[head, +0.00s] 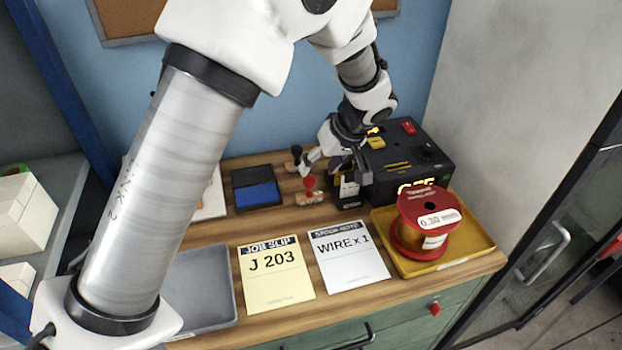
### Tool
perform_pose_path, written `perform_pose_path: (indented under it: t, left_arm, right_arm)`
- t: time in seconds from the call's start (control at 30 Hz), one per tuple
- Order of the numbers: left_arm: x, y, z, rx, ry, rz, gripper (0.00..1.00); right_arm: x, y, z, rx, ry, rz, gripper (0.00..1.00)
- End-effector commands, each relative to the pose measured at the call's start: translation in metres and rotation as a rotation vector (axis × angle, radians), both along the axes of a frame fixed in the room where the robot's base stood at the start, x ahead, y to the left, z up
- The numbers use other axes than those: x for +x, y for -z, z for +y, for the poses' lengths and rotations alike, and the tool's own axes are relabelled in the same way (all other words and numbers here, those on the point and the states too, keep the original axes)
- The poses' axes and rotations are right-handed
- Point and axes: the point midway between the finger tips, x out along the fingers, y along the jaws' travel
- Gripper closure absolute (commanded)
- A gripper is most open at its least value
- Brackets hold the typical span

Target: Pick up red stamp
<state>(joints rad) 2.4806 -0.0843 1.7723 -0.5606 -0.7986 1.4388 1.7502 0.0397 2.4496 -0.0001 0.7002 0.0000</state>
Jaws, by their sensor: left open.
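The red stamp (309,184) has a red knob handle and stands on the bench, among small wooden pieces, left of the black machine. A similar stamp with a black knob (296,151) stands just behind it. My left gripper (326,161) reaches down from above and behind, just above and to the right of the red stamp. It is open, and its jaws look apart from the stamp, though the exact gap is hard to tell. My right gripper does not show.
A blue ink pad (257,195) lies to the left. A black machine (410,157) stands right of the stamps. A red wire spool (420,244) sits on a yellow tray (482,236). A yellow job slip (275,290), a white card (346,269) and a grey tray (207,265) lie in front.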

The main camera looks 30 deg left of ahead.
Motion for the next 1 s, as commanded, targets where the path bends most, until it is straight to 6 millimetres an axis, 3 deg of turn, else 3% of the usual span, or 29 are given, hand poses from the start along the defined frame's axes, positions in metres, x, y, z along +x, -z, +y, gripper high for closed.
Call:
perform_pose_path:
  t: [0.4, 0.63, 0.8, 1.0]
  left_arm:
    - [-0.004, 0.058, 0.025, -0.002, -0.001, 0.004, 0.39]
    - [-0.003, 0.061, 0.027, -0.001, 0.001, 0.001, 0.39]
    - [-0.003, 0.061, 0.027, -0.002, 0.000, 0.001, 0.99]
    - [-0.004, 0.062, 0.027, -0.001, 0.000, 0.002, 1.00]
  right_arm:
    - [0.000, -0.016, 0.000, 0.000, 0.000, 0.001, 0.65]
    - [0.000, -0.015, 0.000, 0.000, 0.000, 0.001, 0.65]
    - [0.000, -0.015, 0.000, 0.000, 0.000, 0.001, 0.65]
    - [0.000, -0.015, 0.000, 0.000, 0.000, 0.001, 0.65]
